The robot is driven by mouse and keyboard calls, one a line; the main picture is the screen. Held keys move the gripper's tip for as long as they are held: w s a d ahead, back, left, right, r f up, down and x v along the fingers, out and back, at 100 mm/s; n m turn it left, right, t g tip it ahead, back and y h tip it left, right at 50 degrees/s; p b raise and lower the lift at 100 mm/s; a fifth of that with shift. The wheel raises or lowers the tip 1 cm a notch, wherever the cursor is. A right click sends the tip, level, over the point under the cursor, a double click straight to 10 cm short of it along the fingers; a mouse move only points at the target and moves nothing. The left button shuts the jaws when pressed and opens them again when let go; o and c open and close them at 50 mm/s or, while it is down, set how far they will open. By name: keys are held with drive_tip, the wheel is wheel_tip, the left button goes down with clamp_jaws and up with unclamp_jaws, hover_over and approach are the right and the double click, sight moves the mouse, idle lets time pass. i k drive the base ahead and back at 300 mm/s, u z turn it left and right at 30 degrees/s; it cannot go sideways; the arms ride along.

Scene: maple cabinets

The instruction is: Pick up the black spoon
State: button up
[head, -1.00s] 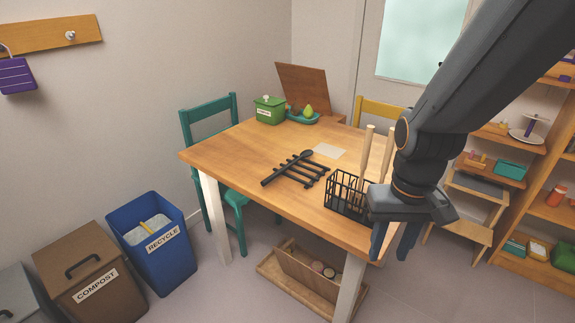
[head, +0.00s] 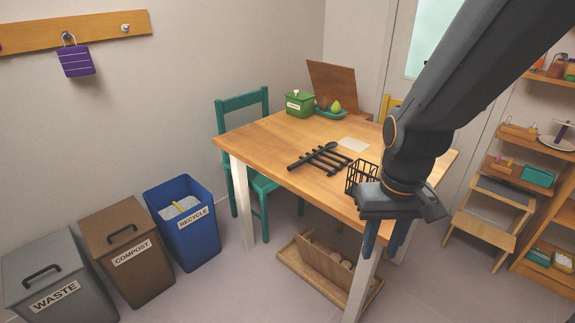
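The black spoon (head: 312,156) lies on a black slatted rack or trivet on the wooden table (head: 270,137), its bowl end toward the back right. My gripper (head: 381,243) hangs at the table's front right, pointing down, to the right of and nearer than the spoon. Its two fingers are apart, and I see nothing between them. The gripper and arm hide part of the black wire basket (head: 361,176) and the table's right side.
A green box (head: 299,104), a teal dish with fruit (head: 331,111) and a pale sheet (head: 353,145) are on the table. A teal chair (head: 243,103) stands at its left. Waste, compost and recycle bins (head: 187,225) line the left wall. A wooden tray (head: 290,262) lies below.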

sight(332, 145)
drive_tip(key=u, duration=0.2)
drive_tip(key=k, duration=0.35)
drive_tip(key=u, duration=1.3)
drive_tip(key=i, duration=2.1)
drive_tip(key=z, duration=1.25)
drive_tip(key=i, duration=0.6)
drive_tip(key=z, duration=0.7)
